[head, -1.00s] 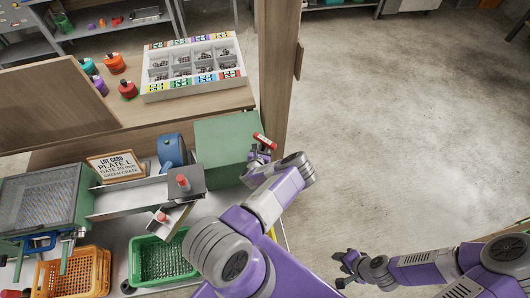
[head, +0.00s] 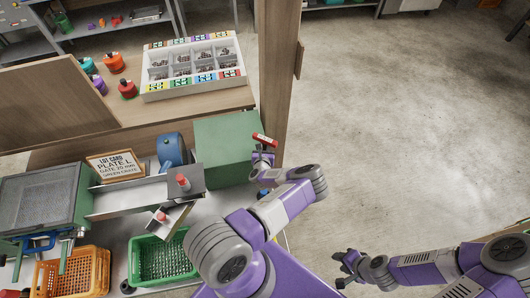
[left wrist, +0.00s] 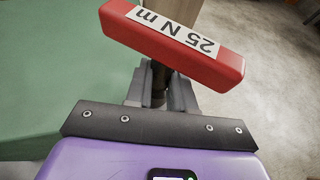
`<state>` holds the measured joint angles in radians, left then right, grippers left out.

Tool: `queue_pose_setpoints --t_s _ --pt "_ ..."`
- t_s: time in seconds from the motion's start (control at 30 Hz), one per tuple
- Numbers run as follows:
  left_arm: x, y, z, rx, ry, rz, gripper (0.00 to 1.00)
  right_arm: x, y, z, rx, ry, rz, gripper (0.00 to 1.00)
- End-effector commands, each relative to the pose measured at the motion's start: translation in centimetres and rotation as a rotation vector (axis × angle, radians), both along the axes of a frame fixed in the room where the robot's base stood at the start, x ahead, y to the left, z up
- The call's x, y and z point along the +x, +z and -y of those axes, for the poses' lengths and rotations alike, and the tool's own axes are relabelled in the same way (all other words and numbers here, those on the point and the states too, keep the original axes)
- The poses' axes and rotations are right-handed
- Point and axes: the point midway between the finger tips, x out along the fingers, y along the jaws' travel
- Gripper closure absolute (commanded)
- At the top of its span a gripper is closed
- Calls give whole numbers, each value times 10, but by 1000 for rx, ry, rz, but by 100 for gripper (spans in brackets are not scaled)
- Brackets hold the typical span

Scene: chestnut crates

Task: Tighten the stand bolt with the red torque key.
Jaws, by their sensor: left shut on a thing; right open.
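The red torque key (head: 265,139) shows in the head view as a short red bar with a pale label, above the right edge of the green box. In the left wrist view the key (left wrist: 172,43) is close, and its label reads "25 N m". My left gripper (head: 263,156) is shut on the key below its red bar; the dark jaws (left wrist: 158,92) surround its shaft. My right gripper (head: 345,268) is open and empty over the floor at lower right. A grey metal stand (head: 130,197) carries red-topped pieces (head: 183,182). I cannot tell which part is the stand bolt.
A green box (head: 224,150) stands left of my left gripper. A green crate (head: 133,262) and an orange crate (head: 40,277) sit at the front. A compartment tray (head: 193,90) lies behind. A wooden post (head: 275,70) rises nearby; the right floor is clear.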

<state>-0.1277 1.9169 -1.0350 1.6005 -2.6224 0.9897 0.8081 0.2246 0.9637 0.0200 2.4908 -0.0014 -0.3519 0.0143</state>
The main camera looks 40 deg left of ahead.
Motion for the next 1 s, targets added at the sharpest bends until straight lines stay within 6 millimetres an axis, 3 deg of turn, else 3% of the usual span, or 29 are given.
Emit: queue_pose_setpoints --t_s 0.23,0.6,1.0 --pt "4 -5 5 -5 235 3 100 0 -31 0 0 0 -1 60" --pt "4 -4 5 2 413 2 100 0 -67 0 0 0 -1 60" --pt "4 0 5 2 447 -1 100 0 -70 0 0 0 0 60"
